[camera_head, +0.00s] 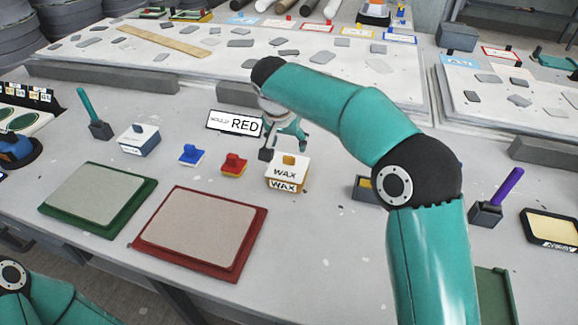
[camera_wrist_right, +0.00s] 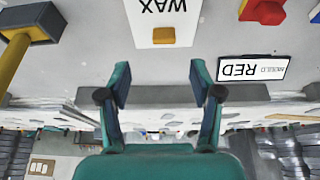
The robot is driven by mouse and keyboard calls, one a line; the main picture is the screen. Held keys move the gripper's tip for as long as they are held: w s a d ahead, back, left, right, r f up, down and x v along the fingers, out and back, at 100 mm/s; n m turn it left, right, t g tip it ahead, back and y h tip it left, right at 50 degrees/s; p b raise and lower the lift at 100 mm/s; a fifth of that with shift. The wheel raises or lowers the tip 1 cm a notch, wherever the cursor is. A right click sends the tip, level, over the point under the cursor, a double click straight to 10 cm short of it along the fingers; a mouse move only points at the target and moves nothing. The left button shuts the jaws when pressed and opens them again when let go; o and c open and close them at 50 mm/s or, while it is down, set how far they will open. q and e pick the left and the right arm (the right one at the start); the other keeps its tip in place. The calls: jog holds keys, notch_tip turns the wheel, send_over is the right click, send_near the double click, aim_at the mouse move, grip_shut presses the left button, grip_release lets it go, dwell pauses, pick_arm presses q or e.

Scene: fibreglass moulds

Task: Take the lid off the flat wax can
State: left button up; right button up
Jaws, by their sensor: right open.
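In the right wrist view the lid (camera_wrist_right: 153,18) and knob (camera_wrist_right: 164,36) show just past my fingertips. My right gripper (camera_head: 284,144) is open and empty, behind and close to the can; it also shows in the wrist view (camera_wrist_right: 160,80). Its fingers look apart from the knob. My left gripper is out of view.
A MOULD RED sign (camera_head: 235,123) stands left of my right gripper. A red knobbed block (camera_head: 234,164) and a blue one (camera_head: 192,155) sit left of the can. Red (camera_head: 204,230) and green (camera_head: 98,198) framed panels lie in front. Bare bench lies right of the red panel.

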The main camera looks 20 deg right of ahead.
aim_at(289, 158)
jog(key=x, duration=0.3)
jog(key=shift+d+f, duration=0.1)
jog(key=x, duration=0.2)
jog(key=a+p+x, duration=0.1)
jog(key=x, duration=0.1)
jog(key=shift+d+f, duration=0.15)
jog(key=shift+f, duration=0.05)
jog(key=shift+w+d+f, duration=0.1)
jog(key=shift+w+f, duration=0.1)
jog(key=shift+f, duration=0.3)
jog(key=c, duration=1)
